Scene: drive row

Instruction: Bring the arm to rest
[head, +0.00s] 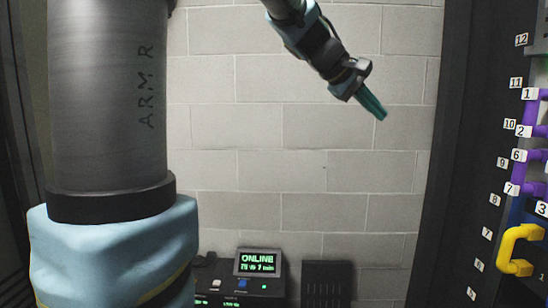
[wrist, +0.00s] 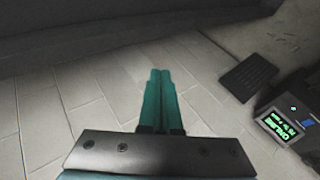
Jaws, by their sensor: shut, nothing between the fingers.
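My gripper (head: 372,103) shows in the head view at the upper middle right, in front of the block wall. It points down and to the right. Its teal fingers lie together with nothing between them. In the wrist view the gripper (wrist: 160,75) reaches up from the lower middle, its two fingers side by side and touching. The fingers touch nothing in either view. Part of my arm above the wrist is cut off by the top of the head view.
A console with a green-lit screen (head: 258,262) stands at the bottom middle, beside a dark slatted panel (head: 326,284). At the right is a dark rack with numbered labels, purple handles (head: 530,114) and a yellow handle (head: 512,247). The space around the gripper looks clear.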

